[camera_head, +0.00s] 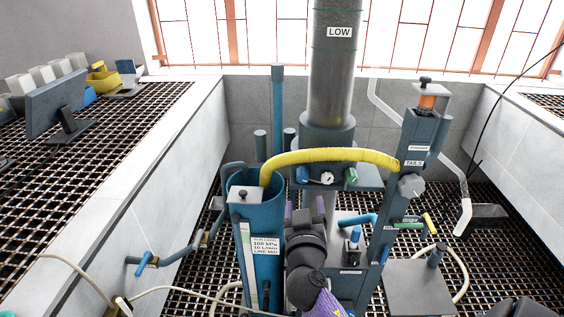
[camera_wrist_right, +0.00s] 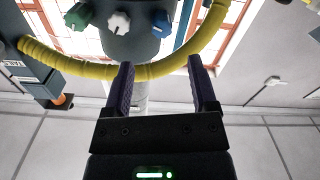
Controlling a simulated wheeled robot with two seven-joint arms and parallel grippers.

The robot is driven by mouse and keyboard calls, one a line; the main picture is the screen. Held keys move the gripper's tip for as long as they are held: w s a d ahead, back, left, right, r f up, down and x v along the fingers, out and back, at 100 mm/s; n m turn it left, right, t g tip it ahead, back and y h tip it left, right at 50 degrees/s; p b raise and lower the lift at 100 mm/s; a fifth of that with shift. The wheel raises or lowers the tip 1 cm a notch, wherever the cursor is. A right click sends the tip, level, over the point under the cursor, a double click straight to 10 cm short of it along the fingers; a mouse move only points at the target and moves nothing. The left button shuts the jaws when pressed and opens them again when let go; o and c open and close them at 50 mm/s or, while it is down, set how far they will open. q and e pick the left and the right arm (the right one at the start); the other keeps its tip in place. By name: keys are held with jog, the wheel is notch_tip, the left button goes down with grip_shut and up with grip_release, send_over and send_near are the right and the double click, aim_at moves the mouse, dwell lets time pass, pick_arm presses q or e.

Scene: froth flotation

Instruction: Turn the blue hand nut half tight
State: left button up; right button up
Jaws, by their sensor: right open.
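The blue hand nut (camera_head: 303,174) sits on the front of a grey-blue block, left of a white nut (camera_head: 327,178) and a green nut (camera_head: 350,176). In the right wrist view, which is turned over, the blue nut (camera_wrist_right: 161,22) is at the top, right of the white and green ones. My right gripper (camera_head: 304,205) is open and empty below the blue nut in the head view. In the wrist view its purple fingers (camera_wrist_right: 160,64) stand apart, roughly in line with the nut and not around it. My left gripper is not in view.
A yellow hose (camera_head: 330,156) arches just above the nuts and crosses behind the fingers in the wrist view. A blue cylinder (camera_head: 262,215) stands close left of my right arm. A blue-grey post (camera_head: 392,220) with knobs and levers stands to the right.

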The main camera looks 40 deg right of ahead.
aim_at(303, 180)
jog(key=x, duration=0.7)
jog(key=shift+w+b, duration=0.2)
jog(key=shift+b, duration=0.2)
jog(key=shift+w+d+r, duration=0.1)
jog(key=shift+w+d, duration=0.3)
jog(key=shift+w, duration=0.05)
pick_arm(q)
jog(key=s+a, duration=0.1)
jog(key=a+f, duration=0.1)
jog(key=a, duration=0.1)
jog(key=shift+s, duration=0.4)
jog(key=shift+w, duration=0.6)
pick_arm(e)
grip_shut()
